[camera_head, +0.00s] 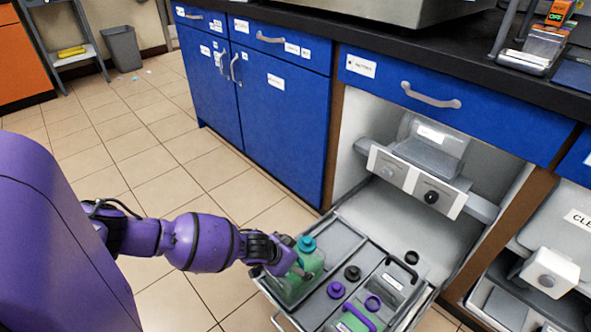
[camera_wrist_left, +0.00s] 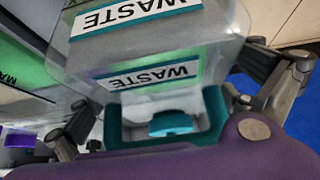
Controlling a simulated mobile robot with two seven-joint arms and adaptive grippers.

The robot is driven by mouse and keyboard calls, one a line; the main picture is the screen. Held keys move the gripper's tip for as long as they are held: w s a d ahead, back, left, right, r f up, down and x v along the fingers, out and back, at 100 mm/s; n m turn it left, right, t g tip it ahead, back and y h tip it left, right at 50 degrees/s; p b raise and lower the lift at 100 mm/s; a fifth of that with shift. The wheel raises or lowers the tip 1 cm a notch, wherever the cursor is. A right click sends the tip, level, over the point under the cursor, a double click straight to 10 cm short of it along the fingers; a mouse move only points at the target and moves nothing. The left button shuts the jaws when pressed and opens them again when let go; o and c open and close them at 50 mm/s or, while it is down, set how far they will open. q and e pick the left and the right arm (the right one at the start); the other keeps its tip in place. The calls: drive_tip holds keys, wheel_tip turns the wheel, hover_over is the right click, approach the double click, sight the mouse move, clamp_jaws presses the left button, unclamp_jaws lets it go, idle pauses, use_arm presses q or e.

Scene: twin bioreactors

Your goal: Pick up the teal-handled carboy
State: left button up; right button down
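The teal-handled carboy (camera_head: 312,262) is a clear bottle with green contents and a teal cap. It stands in the left part of a pulled-out tray (camera_head: 342,237) in the head view. My left gripper (camera_head: 293,265) is at its near left side, by the top. In the left wrist view the carboy (camera_wrist_left: 150,50) fills the middle, with "WASTE" labels and a teal handle and cap. The fingers of my left gripper (camera_wrist_left: 178,98) are spread wide on either side of it, with no visible grip. My right gripper is in neither view.
A purple-handled carboy (camera_head: 357,316) and black-capped containers share the tray, close to the right. The tray extends from an open bay under the black counter (camera_head: 440,62). Blue cabinets (camera_head: 270,105) stand behind. Tiled floor (camera_head: 135,150) is clear to the left.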

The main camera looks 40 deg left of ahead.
use_arm(q)
drive_tip(key=c, duration=1.7)
drive_tip(key=shift+w+r, duration=0.15)
drive_tip(key=shift+c, duration=0.2)
drive_tip(key=shift+r, duration=0.1)
